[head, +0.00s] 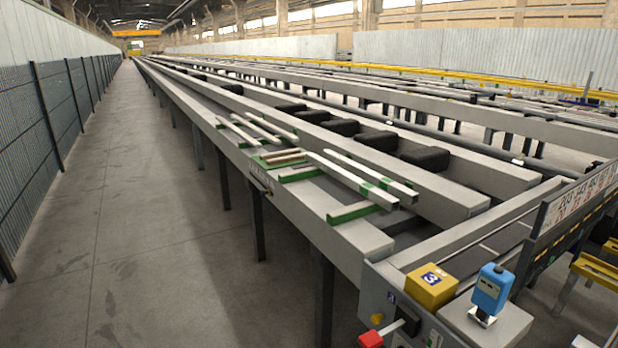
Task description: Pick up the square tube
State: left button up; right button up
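Several light square-section tubes lie on the runout table (365,238). Two long ones lie side by side at the near end: a front tube (345,178) and a rear tube (365,172). Both have a green band near their closest ends and rest across green-edged supports (352,212). Farther back, thinner pale bars lie in pairs, one of them a left bar (238,131). Short pale pieces (283,157) lie between the two groups. I cannot tell which one the task means. Neither of my grippers is in view.
Dark blocks (425,157) line the table behind the tubes. The floor aisle (150,220) on the left is clear, beside a mesh fence (45,125).

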aim_at(404, 193)
jog(key=i+j+z, duration=0.3)
jog(key=j, duration=0.25)
jog(key=i+j+z, duration=0.15)
jog(key=j, duration=0.2)
jog(key=i+j+z, duration=0.15)
jog(key=i+j, duration=0.05)
jog(key=j, duration=0.1)
